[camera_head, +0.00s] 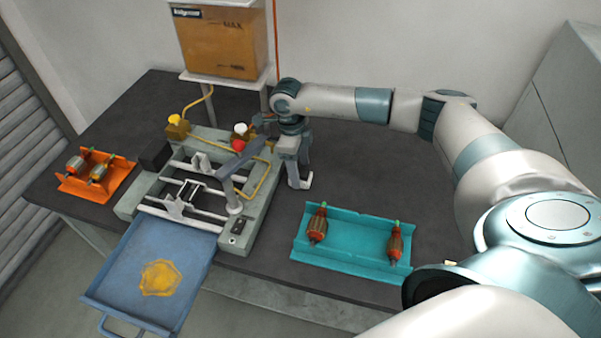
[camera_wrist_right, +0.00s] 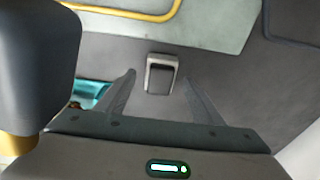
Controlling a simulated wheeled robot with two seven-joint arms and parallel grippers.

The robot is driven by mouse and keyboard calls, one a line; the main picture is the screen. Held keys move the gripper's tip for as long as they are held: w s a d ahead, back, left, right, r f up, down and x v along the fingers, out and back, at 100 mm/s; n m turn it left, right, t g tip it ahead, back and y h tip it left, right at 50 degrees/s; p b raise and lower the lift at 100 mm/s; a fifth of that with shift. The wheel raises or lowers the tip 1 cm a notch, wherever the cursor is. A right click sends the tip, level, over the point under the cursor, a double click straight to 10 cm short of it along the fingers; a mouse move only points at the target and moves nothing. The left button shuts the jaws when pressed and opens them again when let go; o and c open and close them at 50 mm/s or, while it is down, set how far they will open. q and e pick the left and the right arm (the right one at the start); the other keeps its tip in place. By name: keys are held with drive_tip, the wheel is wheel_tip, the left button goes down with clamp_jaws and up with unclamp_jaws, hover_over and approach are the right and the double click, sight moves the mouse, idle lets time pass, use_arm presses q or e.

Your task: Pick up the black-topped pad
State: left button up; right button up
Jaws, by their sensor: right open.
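The black-topped pad (camera_wrist_right: 159,75) is a small grey block with a dark top face. In the right wrist view it sits on the dark surface between the tips of my open right gripper (camera_wrist_right: 160,78), with a gap visible on both sides. In the head view my right gripper (camera_head: 298,180) points down at the table, just right of the winding machine (camera_head: 258,205). The pad is not clearly distinguishable there, next to the fingers. I cannot tell its exact depth between the fingers. My left gripper is not in view.
A teal tray (camera_head: 345,262) with two armatures lies to the right in front. An orange tray (camera_head: 75,185) with armatures stands at left. A blue tray (camera_head: 115,280) juts out in front. An amber tank (camera_head: 222,45) stands behind. The tabletop right of the gripper is clear.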

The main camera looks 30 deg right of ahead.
drive_tip(key=shift+d+f, duration=0.1)
drive_tip(key=shift+f, duration=0.95)
drive_tip(key=c, duration=1.2)
